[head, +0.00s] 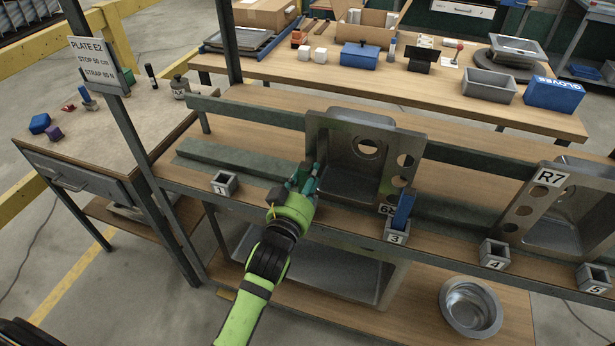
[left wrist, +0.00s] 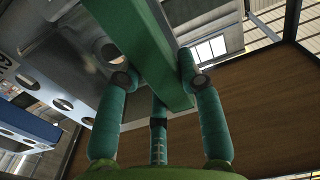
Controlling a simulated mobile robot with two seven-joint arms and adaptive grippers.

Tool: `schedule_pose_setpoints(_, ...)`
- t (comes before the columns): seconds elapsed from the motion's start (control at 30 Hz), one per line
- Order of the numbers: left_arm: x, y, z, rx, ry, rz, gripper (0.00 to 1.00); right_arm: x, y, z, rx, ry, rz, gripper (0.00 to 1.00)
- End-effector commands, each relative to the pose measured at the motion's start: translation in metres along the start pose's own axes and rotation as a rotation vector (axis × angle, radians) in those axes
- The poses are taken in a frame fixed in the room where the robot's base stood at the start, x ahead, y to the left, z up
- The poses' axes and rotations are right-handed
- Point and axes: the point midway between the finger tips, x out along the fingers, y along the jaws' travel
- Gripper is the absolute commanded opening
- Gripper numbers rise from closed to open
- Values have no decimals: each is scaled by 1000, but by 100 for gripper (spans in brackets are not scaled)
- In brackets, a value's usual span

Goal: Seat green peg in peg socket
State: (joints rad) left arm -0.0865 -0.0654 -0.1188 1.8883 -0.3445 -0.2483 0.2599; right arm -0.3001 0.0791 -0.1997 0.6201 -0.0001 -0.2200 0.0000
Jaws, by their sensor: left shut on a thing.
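My left gripper (head: 308,174) is at the rack shelf's front edge, in front of the left steel sink. It is shut on the green peg (left wrist: 150,45), a long square bar between the fingers in the left wrist view. In the head view the gripper hides most of the peg, and I cannot tell whether its lower end touches anything. Grey socket 1 (head: 225,183) stands empty to the left. Socket 3 (head: 397,231) to the right holds an upright blue peg (head: 404,209). Sockets 4 (head: 494,254) and 5 (head: 593,278) look empty. No socket 2 shows. My right gripper is out of view.
The left sink (head: 345,165) stands upright close behind the gripper. Another sink (head: 545,215), marked R7, is at the right. A dark post (head: 120,120) with a sign rises at the left. A steel bowl (head: 471,308) lies on the lower shelf.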

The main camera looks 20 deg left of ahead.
Motion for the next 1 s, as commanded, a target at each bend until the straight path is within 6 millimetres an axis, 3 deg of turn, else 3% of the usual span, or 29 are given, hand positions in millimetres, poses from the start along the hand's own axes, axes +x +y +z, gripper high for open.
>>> schedule_pose_setpoints(0.1, 0, 0, 3, 0, 2, 0, 0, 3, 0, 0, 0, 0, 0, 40)
schedule_pose_setpoints(0.13, 0, 0, 2, 0, 3, 0, 48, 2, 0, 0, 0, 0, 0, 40)
schedule_pose_setpoints(0.17, 0, 0, 2, 0, 2, 0, 60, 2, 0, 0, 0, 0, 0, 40)
schedule_pose_setpoints(0.2, 0, 0, 2, 0, 2, 0, 64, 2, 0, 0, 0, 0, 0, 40)
schedule_pose_setpoints(0.63, -9, 0, 4, 0, -2, 0, 64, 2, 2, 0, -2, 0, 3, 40)
schedule_pose_setpoints(1.0, -82, 0, 4, -1, -4, 0, 64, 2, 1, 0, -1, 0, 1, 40)
